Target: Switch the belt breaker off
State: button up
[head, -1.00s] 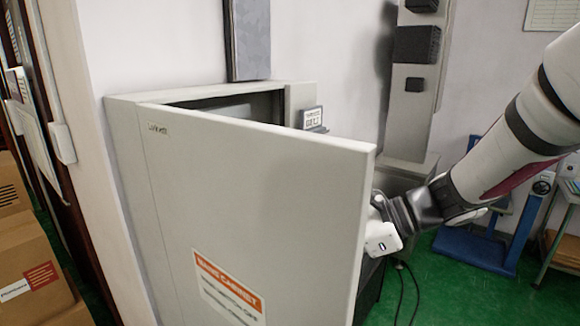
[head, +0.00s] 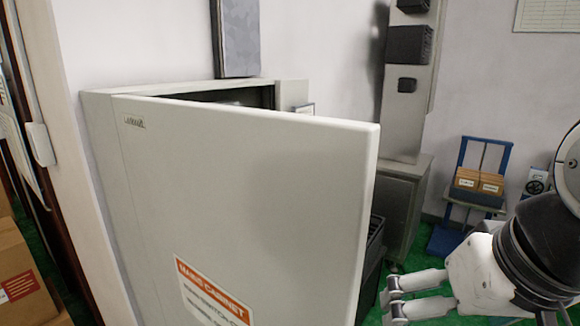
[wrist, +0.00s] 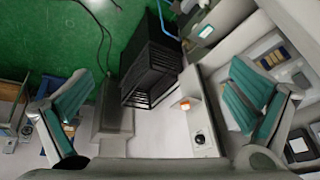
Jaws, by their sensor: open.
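The grey mains cabinet (head: 97,110) is on the wall, its door (head: 270,200) standing partly open towards me and hiding most of the inside. The belt breaker cannot be made out in the head view. My gripper (head: 390,299) is at the lower right, just beyond the door's free edge, empty. In the wrist view my gripper (wrist: 158,105) is open, with teal-padded fingers spread wide left and right. A panel with small dark, orange and blue parts (wrist: 280,55) shows behind the right finger. I cannot tell which of these is the belt breaker.
A grey machine column (head: 398,170) stands behind the door. A blue trolley with boxes (head: 478,185) is at the right back. Cardboard boxes (head: 22,265) stand at the left. A black crate (wrist: 150,65) is on the green floor.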

jog(key=shift+s+d+r+n+t+h, duration=0.1)
jog(key=shift+d+r+n+t+h, duration=0.05)
jog(key=shift+d+n+h, duration=0.15)
jog(key=shift+s+d+r+n+t+h, duration=0.1)
jog(key=shift+d+r+n+t, duration=0.1)
jog(key=shift+d, duration=0.2)
